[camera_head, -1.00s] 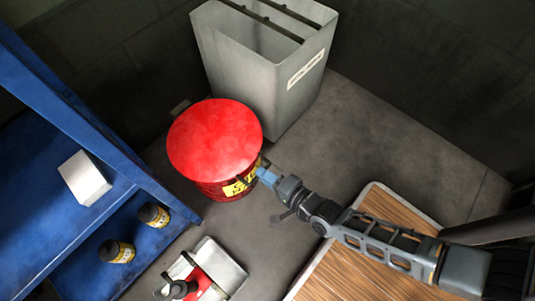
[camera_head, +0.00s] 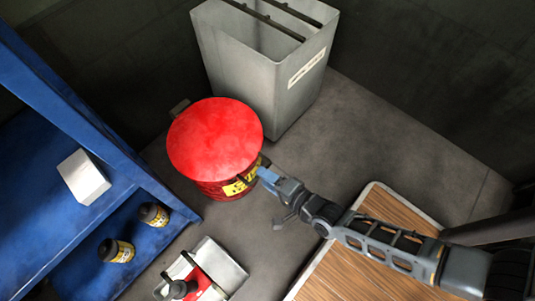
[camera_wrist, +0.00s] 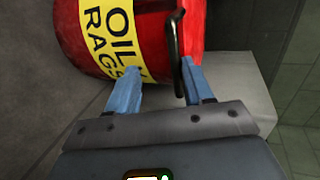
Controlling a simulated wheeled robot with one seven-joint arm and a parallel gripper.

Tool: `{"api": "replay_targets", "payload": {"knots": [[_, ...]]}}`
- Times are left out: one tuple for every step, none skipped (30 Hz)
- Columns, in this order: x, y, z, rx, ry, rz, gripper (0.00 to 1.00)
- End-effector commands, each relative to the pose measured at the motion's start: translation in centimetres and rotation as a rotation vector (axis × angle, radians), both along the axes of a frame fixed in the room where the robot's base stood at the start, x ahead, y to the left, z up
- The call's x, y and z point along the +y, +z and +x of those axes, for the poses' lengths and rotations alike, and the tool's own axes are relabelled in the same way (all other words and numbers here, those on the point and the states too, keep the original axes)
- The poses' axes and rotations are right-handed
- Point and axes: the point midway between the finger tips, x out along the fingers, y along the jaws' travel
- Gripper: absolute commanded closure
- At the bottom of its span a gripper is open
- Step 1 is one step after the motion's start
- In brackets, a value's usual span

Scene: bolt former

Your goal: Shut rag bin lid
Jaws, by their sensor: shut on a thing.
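The red rag bin (camera_head: 212,187) stands on the floor, with a yellow label that reads "OIL RAGS" in the wrist view. Its round red lid (camera_head: 213,138) lies over the top, and no opening shows from above. My gripper (camera_head: 262,172) is at the bin's right front side, just below the lid's rim. In the wrist view, its blue fingers (camera_wrist: 157,85) reach to the bin's red wall (camera_wrist: 160,25). A dark curved handle (camera_wrist: 174,48) on the bin runs down beside the right finger. My gripper is shut on this handle; the exact contact is hard to see.
A tall grey bin (camera_head: 240,75) stands right behind the rag bin. A blue shelf (camera_head: 130,160) with bottles and a white box is on the left. Floor at right is clear.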

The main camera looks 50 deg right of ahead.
Motion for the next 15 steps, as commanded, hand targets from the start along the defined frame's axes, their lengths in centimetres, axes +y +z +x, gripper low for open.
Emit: {"api": "replay_targets", "payload": {"knots": [[-0.1,-0.5,-1.0,0.020,0.000,-0.001,0.62],[-0.1,-0.4,-1.2,0.020,0.000,-0.001,0.62],[-0.1,-0.2,-1.6,0.021,0.000,-0.001,0.62],[-0.1,0.0,-2.0,0.021,0.001,-0.001,0.62],[-0.1,0.2,-2.5,0.021,0.000,-0.001,0.62],[-0.1,0.5,-3.0,0.019,0.000,-0.001,0.62],[-0.1,0.7,-3.5,0.018,0.000,-0.001,0.62],[-0.1,0.9,-3.9,0.016,0.001,-0.001,0.62],[0.0,1.2,-4.5,0.015,0.001,0.000,0.62],[0.0,1.3,-4.9,0.013,0.001,0.000,0.62],[0.0,1.5,-5.3,0.012,0.001,0.000,0.62],[0.0,1.7,-5.8,0.010,0.001,0.000,0.62],[0.0,1.9,-6.1,0.009,0.001,0.000,0.62],[0.0,2.0,-6.4,0.008,0.001,0.000,0.62],[0.0,2.1,-6.7,0.006,0.001,0.000,0.62]]}}
